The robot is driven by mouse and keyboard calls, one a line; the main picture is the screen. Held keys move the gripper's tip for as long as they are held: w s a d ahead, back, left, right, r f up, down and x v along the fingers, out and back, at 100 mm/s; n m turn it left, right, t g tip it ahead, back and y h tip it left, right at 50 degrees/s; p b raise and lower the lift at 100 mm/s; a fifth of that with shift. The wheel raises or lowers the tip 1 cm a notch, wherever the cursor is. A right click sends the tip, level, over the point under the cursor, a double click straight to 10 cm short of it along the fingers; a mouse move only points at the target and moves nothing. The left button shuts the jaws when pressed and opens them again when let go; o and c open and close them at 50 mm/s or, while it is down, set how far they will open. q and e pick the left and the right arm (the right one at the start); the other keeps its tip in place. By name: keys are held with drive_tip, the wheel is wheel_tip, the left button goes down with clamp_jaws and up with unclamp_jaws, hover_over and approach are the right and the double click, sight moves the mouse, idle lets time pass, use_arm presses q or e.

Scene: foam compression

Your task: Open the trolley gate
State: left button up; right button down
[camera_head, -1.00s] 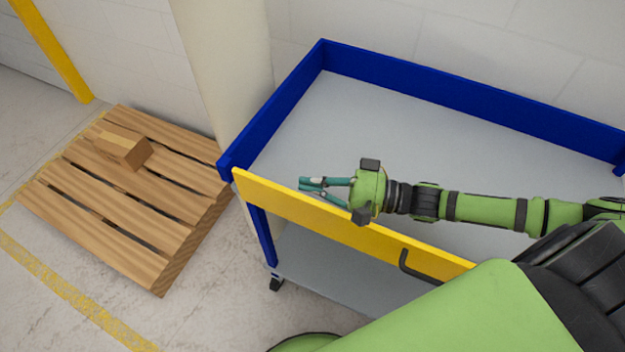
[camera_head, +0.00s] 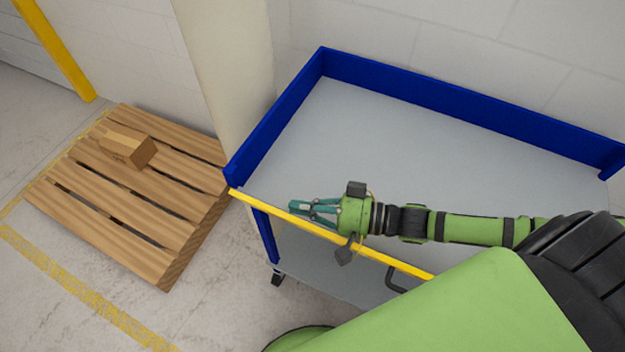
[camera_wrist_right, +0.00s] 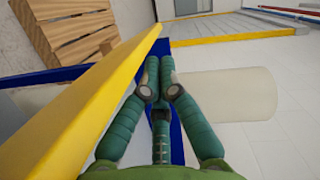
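The trolley gate (camera_head: 290,212) is the yellow panel along the near side of the blue-rimmed trolley (camera_head: 470,115). In the head view it shows almost edge-on, as a narrow strip, with a dark handle (camera_head: 393,281) below it. It fills the left of the right wrist view (camera_wrist_right: 85,115). My right gripper (camera_head: 296,208) is over the trolley's top shelf, just inside the gate near its left end. Its teal fingers (camera_wrist_right: 160,62) converge at the tips with nothing between them. I cannot tell whether the hand touches the gate. My left gripper is out of view.
A pale column (camera_head: 225,70) stands behind the trolley's left corner. The trolley's top shelf (camera_head: 400,140) is otherwise bare.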

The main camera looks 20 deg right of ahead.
drive_tip(key=s+a+f+n+t+h+p, duration=0.1)
drive_tip(key=s+a+f+n+h+p, duration=0.25)
drive_tip(key=s+a+f+n, duration=0.55)
drive_tip(key=w+d+f+n+t+h+b, duration=0.1)
drive_tip(key=w+d+f+n+t+b, duration=0.1)
drive_tip(key=f+n+b, duration=0.5)
drive_tip(key=w+d+f+n+t+h+b, duration=0.1)
drive_tip(key=w+d+f+n+t+b, duration=0.1)
drive_tip(key=w+d+f+n+b, duration=0.2)
drive_tip(key=shift+w+d+f+n+t+b, duration=0.2)
drive_tip(key=shift+w+f+n+t+b, duration=0.2)
drive_tip(key=shift+f+n+b, duration=2)
drive_tip(key=shift+r+b, duration=0.6)
drive_tip(key=shift+b, duration=0.45)
